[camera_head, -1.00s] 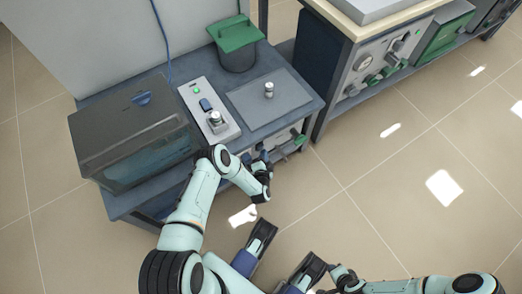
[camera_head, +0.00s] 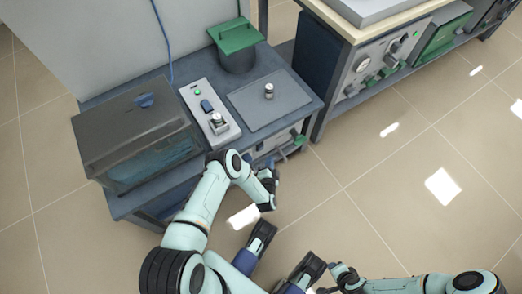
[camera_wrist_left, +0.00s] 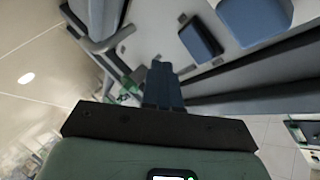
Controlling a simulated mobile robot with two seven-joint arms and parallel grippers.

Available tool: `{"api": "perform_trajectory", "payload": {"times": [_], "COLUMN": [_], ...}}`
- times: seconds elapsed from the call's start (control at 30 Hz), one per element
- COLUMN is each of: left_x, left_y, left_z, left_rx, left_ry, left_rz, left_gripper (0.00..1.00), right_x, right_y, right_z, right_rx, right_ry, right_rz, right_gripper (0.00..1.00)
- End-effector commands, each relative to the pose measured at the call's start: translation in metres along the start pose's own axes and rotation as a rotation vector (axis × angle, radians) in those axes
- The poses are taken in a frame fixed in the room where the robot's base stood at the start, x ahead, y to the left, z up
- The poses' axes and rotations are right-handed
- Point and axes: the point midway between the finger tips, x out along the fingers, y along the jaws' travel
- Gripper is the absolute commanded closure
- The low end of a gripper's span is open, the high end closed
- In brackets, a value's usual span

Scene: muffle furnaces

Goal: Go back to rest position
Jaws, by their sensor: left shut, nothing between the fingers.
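My left arm reaches in from the left in the head view. Its gripper (camera_head: 270,168) is small and partly hidden by the wrist, close to the front of the grey bench. In the left wrist view the dark blue fingers (camera_wrist_left: 162,85) are together with nothing between them. A blue block-like part (camera_wrist_left: 200,40) on the bench equipment lies past the fingertips. My right arm (camera_head: 410,285) lies along the bottom right edge. Its fingers cannot be made out.
The bench (camera_head: 308,115) carries a dark glass-fronted box (camera_head: 135,130), a switch panel (camera_head: 208,112), a grey plate (camera_head: 255,108) with a small vial (camera_head: 268,90), and a green-lidded pot (camera_head: 237,60). A second bench with furnaces (camera_head: 375,70) stands right. The floor (camera_head: 400,200) is open at right.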

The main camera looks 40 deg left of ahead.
Motion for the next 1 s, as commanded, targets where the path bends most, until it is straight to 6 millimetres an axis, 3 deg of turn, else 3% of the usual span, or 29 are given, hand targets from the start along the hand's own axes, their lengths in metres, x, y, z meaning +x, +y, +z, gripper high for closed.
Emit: {"api": "perform_trajectory", "payload": {"times": [0.23,0.8,1.0], "left_x": [-0.017,-0.017,-0.031], "left_y": [0.009,0.009,0.014], "left_z": [-0.010,-0.010,-0.022], "left_rx": [0.000,-0.007,-0.211], "left_ry": [0.001,0.001,-0.004], "left_rz": [0.001,0.008,0.227], "left_gripper": [1.00,1.00,1.00], "right_x": [-0.008,-0.008,-0.009], "right_y": [-0.002,-0.002,-0.006], "right_z": [-0.001,-0.001,-0.005], "right_rx": [0.000,0.000,-0.005], "right_ry": [0.002,0.003,0.016], "right_rz": [-0.001,-0.001,-0.009], "right_gripper": [0.58,0.58,0.58]}}
